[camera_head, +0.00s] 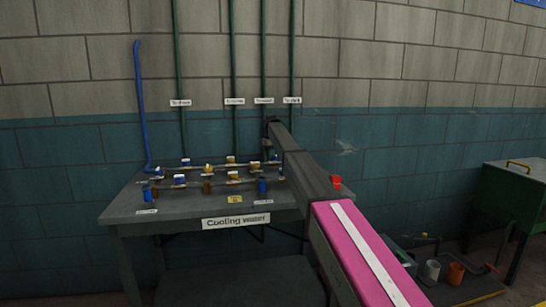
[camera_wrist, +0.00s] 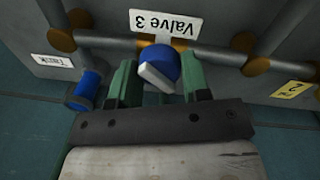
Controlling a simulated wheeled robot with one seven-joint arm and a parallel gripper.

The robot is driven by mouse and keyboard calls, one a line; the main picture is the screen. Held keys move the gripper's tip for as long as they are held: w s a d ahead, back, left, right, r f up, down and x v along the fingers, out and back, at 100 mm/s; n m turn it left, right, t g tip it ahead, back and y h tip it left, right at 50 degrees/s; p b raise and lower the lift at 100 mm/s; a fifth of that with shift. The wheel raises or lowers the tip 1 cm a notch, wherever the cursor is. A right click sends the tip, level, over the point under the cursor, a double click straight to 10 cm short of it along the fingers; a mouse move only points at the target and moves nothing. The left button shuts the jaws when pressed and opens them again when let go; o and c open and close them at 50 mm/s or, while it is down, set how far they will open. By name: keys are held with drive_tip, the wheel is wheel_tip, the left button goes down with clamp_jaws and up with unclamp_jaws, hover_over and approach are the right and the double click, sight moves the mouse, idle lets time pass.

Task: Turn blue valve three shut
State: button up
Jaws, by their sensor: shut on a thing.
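In the wrist view, blue valve three (camera_wrist: 164,64) is a round blue knob with a white bar across its face. It sits on a horizontal pipe below an upside-down "Valve 3" label (camera_wrist: 165,24). My gripper (camera_wrist: 160,82) has its two green fingers on either side of the knob and is shut on it. The white bar lies slanted to the pipe. In the head view, my arm reaches over the bench to the right end of the pipework, and I cannot make out the fingertips there.
A grey bench (camera_head: 165,225) carries pipes with several blue and brass fittings. A blue cylinder (camera_wrist: 86,88) stands left of my fingers, and a yellow tag (camera_wrist: 290,89) lies to the right. A blue pipe (camera_head: 142,105) rises at left. A green cabinet (camera_head: 520,195) stands at right.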

drive_tip(key=m, duration=0.5)
drive_tip(key=shift+w+m, duration=0.1)
drive_tip(key=shift+m, duration=0.2)
drive_tip(key=shift+m+g, duration=0.3)
drive_tip(key=shift+m, duration=1.9)
drive_tip(key=o, duration=0.9)
drive_tip(key=shift+r, duration=0.1)
drive_tip(key=r, duration=0.9)
drive_tip(key=shift+w+a+r, duration=0.15)
drive_tip(key=shift+a+r, duration=0.15)
drive_tip(key=shift+a, duration=0.1)
drive_tip(key=shift+r, duration=0.55)
